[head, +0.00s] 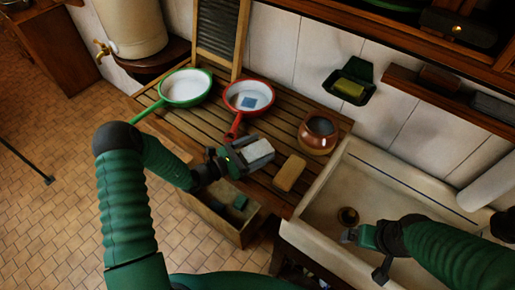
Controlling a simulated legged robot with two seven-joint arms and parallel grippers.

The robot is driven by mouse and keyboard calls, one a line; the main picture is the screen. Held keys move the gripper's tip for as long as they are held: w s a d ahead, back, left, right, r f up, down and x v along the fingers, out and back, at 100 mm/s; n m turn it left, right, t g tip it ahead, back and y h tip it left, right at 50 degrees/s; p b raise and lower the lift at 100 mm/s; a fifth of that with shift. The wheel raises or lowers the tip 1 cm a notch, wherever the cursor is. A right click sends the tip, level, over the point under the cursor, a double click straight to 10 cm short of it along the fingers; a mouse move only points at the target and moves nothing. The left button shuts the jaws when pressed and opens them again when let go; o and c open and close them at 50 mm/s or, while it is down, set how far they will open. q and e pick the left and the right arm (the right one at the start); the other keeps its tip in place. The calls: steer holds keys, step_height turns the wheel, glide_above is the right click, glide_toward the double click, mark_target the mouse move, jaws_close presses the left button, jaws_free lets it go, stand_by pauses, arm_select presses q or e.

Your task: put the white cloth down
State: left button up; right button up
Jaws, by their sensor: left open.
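A folded whitish cloth (257,152) shows at the tip of my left gripper (240,158), over the slatted wooden draining board (178,118). The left jaws are open; the cloth is right at them, and I cannot tell whether it touches them or rests fully on the slats. My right gripper (366,254) is over the pale sink at the right, its two fingers apart and nothing seen between them.
A green pan (185,86), a red pan (236,93) with a blue piece inside, a copper pot (318,134) and a tan block (289,173) stand on the board. A wooden crate (237,234) is below. The sink (312,224) has a dark drain.

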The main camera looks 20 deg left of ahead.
mark_target(243, 157)
arm_select(q)
steer(key=shift+s+d+r+g+p, duration=0.2)
steer(key=shift+g+p, duration=0.1)
steer(key=shift+p, duration=0.25)
steer(key=s+a+b, duration=0.1)
steer(key=s+a+f+b, duration=0.1)
steer(key=a, duration=0.1)
steer(key=shift+s+f, duration=0.15)
steer(key=shift+f, duration=0.05)
steer(key=v, duration=0.2)
steer(key=b+v, duration=0.1)
steer(key=v, duration=0.2)
steer(key=r+v, duration=0.1)
steer(key=v, duration=0.1)
steer(key=shift+s+a+b, duration=0.1)
steer(key=shift+s+b, duration=0.25)
steer(key=shift+b, duration=0.05)
steer(key=shift+a, duration=0.35)
arm_select(e)
steer(key=x, duration=0.3)
steer(key=shift+a, duration=0.15)
arm_select(q)
steer(key=shift+d, duration=0.1)
steer(key=shift+d+r, duration=0.1)
steer(key=shift+d, duration=0.05)
arm_select(e)
steer(key=shift+d, duration=0.25)
arm_select(q)
steer(key=shift+s, duration=0.1)
